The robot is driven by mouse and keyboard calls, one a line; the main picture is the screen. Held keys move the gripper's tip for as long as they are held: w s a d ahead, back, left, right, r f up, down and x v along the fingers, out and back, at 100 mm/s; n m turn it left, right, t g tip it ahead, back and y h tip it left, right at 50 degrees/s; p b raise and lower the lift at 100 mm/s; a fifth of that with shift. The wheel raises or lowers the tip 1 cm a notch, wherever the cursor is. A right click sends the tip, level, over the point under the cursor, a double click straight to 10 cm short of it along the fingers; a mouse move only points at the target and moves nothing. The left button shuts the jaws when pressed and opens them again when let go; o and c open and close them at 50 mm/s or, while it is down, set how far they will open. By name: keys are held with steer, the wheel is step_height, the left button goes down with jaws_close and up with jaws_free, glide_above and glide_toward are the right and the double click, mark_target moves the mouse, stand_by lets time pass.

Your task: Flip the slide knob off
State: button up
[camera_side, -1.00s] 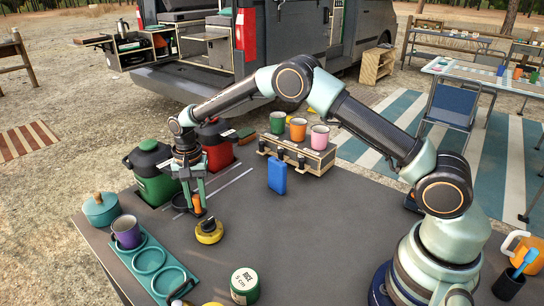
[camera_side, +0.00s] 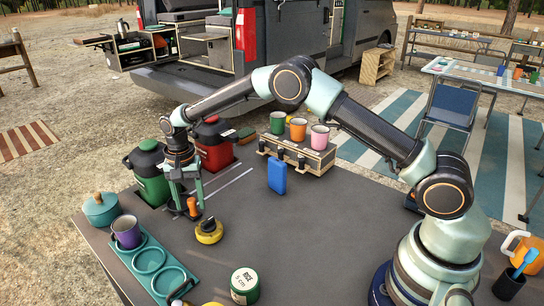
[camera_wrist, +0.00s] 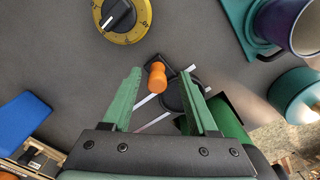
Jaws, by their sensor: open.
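The slide knob is a small orange peg (camera_side: 193,207) on a dark base at the left part of the grey table; it also shows in the wrist view (camera_wrist: 157,77). My gripper (camera_side: 189,203) points down over it. In the wrist view, my gripper's (camera_wrist: 161,80) two green fingers stand apart, one on each side of the orange knob, with gaps to it. The gripper is open and holds nothing. Part of the knob's base is hidden behind the fingers in the side view.
A yellow dial (camera_side: 209,231) stands close to the knob. A green canister (camera_side: 150,180) and a red one (camera_side: 214,148) stand behind. A teal ring tray (camera_side: 140,279) with a purple mug (camera_side: 126,232) lies left. A blue block (camera_side: 277,176) stands right; the table's middle is clear.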

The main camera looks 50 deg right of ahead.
step_height(320, 180, up, 11)
steer(key=shift+r, duration=0.2)
stand_by(0.4)
steer(key=s+d+r+n+t, duration=0.35)
steer(key=s+d+r, duration=0.35)
steer(key=s+r, duration=0.4)
steer(key=s+d+n+t, duration=0.1)
steer(key=s+d+n, duration=0.1)
steer(key=s, duration=0.5)
steer(key=s+d+n+t, duration=0.1)
steer(key=s+d+n, duration=0.1)
steer(key=s, duration=0.5)
steer(key=shift+d+f+n, duration=0.25)
steer(key=shift+f+n, duration=0.15)
steer(key=shift+n, duration=0.35)
